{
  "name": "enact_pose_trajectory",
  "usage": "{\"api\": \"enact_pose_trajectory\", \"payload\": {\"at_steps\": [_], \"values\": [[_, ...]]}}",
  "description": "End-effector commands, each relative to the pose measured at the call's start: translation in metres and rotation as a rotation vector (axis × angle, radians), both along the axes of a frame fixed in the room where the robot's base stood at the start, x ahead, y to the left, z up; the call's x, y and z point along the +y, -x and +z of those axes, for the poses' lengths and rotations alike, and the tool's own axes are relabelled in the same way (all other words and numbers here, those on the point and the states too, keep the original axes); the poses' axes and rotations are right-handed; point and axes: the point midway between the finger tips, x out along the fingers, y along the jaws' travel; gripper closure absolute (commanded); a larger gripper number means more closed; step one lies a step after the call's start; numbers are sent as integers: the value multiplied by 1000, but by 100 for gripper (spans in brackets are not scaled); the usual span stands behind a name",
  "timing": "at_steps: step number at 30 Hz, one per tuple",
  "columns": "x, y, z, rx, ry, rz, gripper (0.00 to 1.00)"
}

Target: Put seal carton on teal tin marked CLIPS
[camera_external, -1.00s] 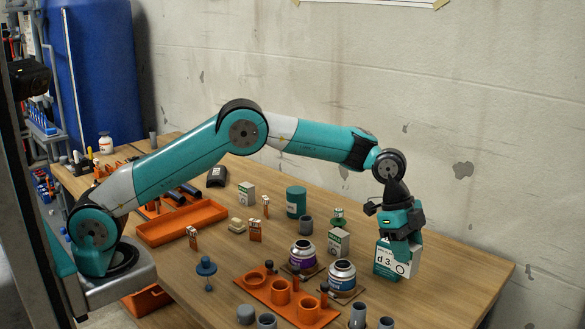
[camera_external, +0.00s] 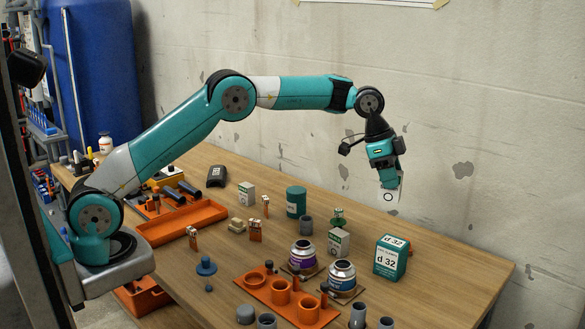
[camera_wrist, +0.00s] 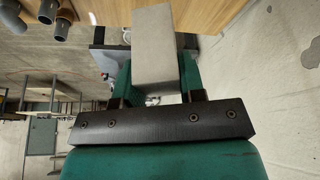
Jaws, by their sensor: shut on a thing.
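My gripper (camera_external: 386,178) is shut on the seal carton (camera_external: 389,197), a small white carton with a dark ring mark, held in the air above the table's right part. In the wrist view the carton (camera_wrist: 166,48) is a plain pale block between my teal fingers. A teal box-shaped tin (camera_external: 391,257) with white "d 32" labels stands upright below the carton, with a clear gap; its smaller print is too small to read. A round teal tin (camera_external: 296,201) stands further left; its label is also unreadable.
Purple-labelled (camera_external: 302,256) and blue-labelled (camera_external: 341,275) cans and a white-green carton (camera_external: 339,242) stand left of the "d 32" tin. The table's right end is bare.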

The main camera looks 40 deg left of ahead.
Motion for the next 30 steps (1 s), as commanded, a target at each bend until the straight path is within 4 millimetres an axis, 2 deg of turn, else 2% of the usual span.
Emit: {"api": "enact_pose_trajectory", "payload": {"at_steps": [1, 3, 5, 9, 15, 18, 21, 24, 27, 30], "values": [[27, -16, 9, 0, -1, 85, 87], [62, -34, 16, 0, -1, 206, 87], [93, -48, 21, 1, -2, 308, 87], [169, -74, 35, 0, -3, 545, 87], [277, -91, 53, -4, -1, 867, 87], [322, -92, 61, -7, -1, 999, 87], [355, -90, 66, -10, -1, 1097, 87], [377, -89, 68, -11, 0, 1162, 87], [388, -87, 66, -11, -1, 1193, 87], [390, -87, 51, -9, -2, 1202, 87]]}}
